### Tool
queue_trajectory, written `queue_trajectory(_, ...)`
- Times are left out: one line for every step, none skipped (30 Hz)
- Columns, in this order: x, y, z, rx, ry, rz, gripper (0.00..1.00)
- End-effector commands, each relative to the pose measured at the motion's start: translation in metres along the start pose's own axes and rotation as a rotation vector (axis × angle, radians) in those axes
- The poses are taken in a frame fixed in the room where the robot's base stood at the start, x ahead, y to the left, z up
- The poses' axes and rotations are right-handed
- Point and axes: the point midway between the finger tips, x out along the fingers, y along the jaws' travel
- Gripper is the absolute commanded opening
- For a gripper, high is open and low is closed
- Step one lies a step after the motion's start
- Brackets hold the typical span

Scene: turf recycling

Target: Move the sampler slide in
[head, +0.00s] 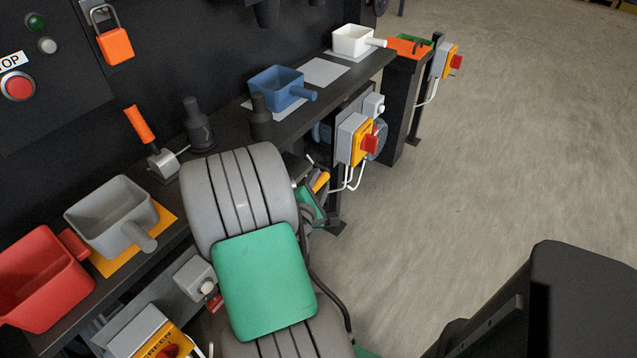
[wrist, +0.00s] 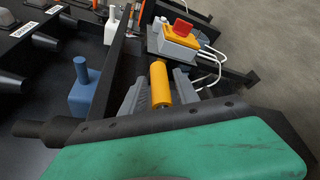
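A short yellow cylindrical handle (wrist: 160,84) is in the wrist view, and it shows small in the head view (head: 320,181) beside the bench front. I take it as the sampler slide's handle. The slide's body is not clearly visible. My gripper (wrist: 162,75) has one grey finger on each side of the handle. I cannot tell whether the fingers press on it or stand slightly apart. In the head view my own arm and gripper body partly hide this spot.
A grey box with a yellow-and-red switch (head: 360,142) is mounted just beyond the handle, with white cables below. The bench (head: 335,85) carries a blue scoop (head: 281,88), a white scoop (head: 353,40), a grey scoop (head: 112,212) and a red one (head: 42,278). Open floor lies right.

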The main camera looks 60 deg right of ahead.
Motion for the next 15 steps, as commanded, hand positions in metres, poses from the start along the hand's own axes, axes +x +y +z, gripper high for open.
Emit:
queue_trajectory(-0.0001, 0.0000, 0.0000, 0.000, 0.000, 0.000, 0.32)
queue_trajectory(-0.0001, 0.0000, 0.0000, 0.000, 0.000, 0.000, 0.29)
queue_trajectory(-0.0001, 0.0000, 0.0000, 0.000, 0.000, 0.000, 0.26)
queue_trajectory(-0.0002, -0.0001, 0.0000, 0.000, 0.000, 0.000, 0.24)
queue_trajectory(-0.0002, -0.0001, 0.0000, 0.000, 0.000, 0.000, 0.21)
queue_trajectory(-0.0002, -0.0001, 0.0000, 0.000, 0.000, 0.000, 0.18)
queue_trajectory(-0.0002, -0.0001, 0.0001, 0.000, 0.000, 0.000, 0.15)
queue_trajectory(-0.0002, -0.0001, 0.0001, 0.000, 0.000, 0.000, 0.13)
queue_trajectory(-0.0002, -0.0001, 0.0001, 0.000, 0.000, 0.000, 0.10)
queue_trajectory(-0.0002, -0.0001, 0.0001, 0.000, 0.000, -0.001, 0.07)
queue_trajectory(-0.0002, -0.0001, 0.0001, 0.000, 0.000, -0.001, 0.05)
queue_trajectory(-0.0002, -0.0001, 0.0001, 0.000, 0.000, -0.001, 0.02)
queue_trajectory(-0.0002, -0.0001, 0.0001, 0.000, 0.000, -0.001, 0.00)
queue_trajectory(-0.0002, -0.0002, 0.0001, 0.000, 0.000, -0.001, 0.00)
queue_trajectory(-0.0002, -0.0002, 0.0001, 0.000, 0.000, -0.001, 0.00)
